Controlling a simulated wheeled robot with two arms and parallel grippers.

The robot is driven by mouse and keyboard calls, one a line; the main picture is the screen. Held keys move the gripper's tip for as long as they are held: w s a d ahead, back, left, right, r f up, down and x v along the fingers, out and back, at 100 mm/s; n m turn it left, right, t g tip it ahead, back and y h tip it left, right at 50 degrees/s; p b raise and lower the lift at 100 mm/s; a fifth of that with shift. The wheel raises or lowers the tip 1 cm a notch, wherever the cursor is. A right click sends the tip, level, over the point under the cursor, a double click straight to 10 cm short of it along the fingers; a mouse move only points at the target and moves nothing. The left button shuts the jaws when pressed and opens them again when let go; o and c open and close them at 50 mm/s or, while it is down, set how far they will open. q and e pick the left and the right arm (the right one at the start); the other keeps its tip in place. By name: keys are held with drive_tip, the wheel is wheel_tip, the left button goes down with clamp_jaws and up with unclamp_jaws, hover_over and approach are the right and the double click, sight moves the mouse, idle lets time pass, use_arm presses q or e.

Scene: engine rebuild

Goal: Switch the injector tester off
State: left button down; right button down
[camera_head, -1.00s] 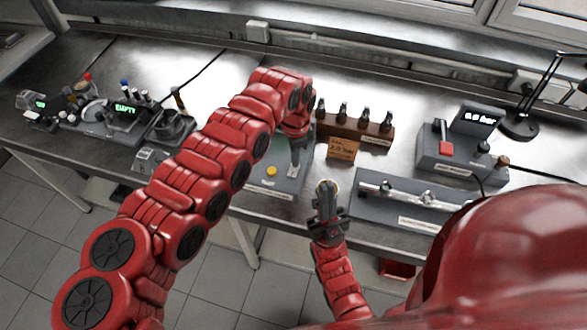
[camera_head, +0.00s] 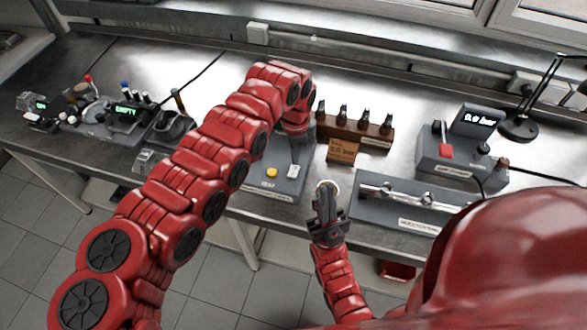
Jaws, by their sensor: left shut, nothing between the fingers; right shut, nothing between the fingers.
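A grey box with a yellow button (camera_head: 272,173) and a small pale switch (camera_head: 293,171) stands in the middle of the bench; its label is too small to read. My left arm crosses over the box and hides its left and back parts. My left gripper (camera_head: 296,161) is shut and empty, pointing down just behind the switch; I cannot tell whether it touches it. My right gripper (camera_head: 327,190) is shut and empty, in front of the bench middle, to the right of the grey box.
A rail fixture (camera_head: 410,205) lies to the right, with a red-lever unit (camera_head: 462,155) and a lamp (camera_head: 519,126) beyond. A unit reading EMPTY (camera_head: 126,110) stands left.

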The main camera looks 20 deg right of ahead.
sight(295, 168)
use_arm(q)
wheel_tip(295, 168, up, 4)
drive_tip(key=shift+r, duration=0.25)
idle(0.6)
